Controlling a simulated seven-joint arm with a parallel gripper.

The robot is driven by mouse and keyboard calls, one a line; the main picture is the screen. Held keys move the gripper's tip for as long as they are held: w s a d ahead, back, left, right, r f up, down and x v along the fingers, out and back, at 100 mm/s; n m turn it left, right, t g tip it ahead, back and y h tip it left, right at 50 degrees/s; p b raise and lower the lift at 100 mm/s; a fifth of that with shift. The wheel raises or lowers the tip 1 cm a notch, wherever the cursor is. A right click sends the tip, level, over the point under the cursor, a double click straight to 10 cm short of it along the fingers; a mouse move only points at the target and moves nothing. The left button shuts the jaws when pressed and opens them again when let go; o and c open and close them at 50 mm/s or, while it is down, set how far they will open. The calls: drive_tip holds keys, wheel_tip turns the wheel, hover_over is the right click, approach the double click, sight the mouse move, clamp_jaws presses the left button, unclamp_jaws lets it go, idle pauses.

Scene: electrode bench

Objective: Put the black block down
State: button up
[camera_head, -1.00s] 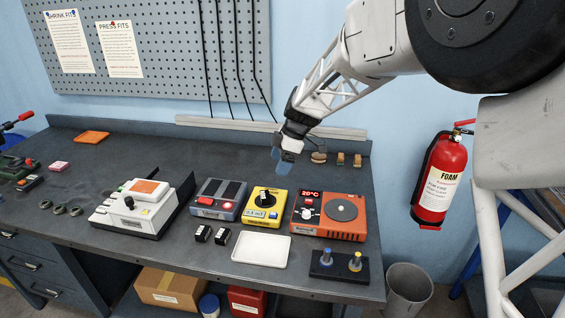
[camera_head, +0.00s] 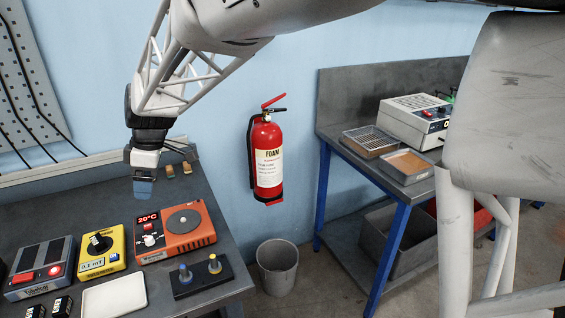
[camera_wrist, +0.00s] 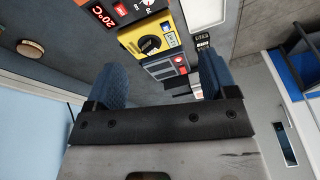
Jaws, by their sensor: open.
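My gripper (camera_head: 143,190) hangs above the bench's back part, behind the yellow meter. In the wrist view its two blue fingers (camera_wrist: 162,80) are spread apart with nothing between them. Two small black blocks with white labels stand near the bench front at the lower left, one black block (camera_head: 35,306) beside the other (camera_head: 62,306). Both are partly cut off by the picture's bottom edge.
An orange hot plate (camera_head: 178,236) reading 20°C stands right of the meter, a grey device (camera_head: 40,265) left of it. A white tray (camera_head: 115,297) and a black stand with two pegs (camera_head: 203,279) are in front. A bin (camera_head: 277,268), extinguisher (camera_head: 267,160) and second bench are to the right.

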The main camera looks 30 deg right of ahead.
drive_tip(key=s+d+m+t+h, duration=0.1)
drive_tip(key=s+d+m, duration=0.7)
drive_tip(key=s, duration=0.7)
drive_tip(key=s+d+m+t+h, duration=0.1)
drive_tip(key=s+d+m+h, duration=0.1)
drive_tip(key=s+d+m, duration=0.5)
drive_tip(key=s+d, duration=0.5)
drive_tip(key=s, duration=0.3)
drive_tip(key=shift+s+d+m+t, duration=0.2)
drive_tip(key=shift+d+m+t, duration=0.15)
drive_tip(key=shift+m+t, duration=0.05)
idle(2.0)
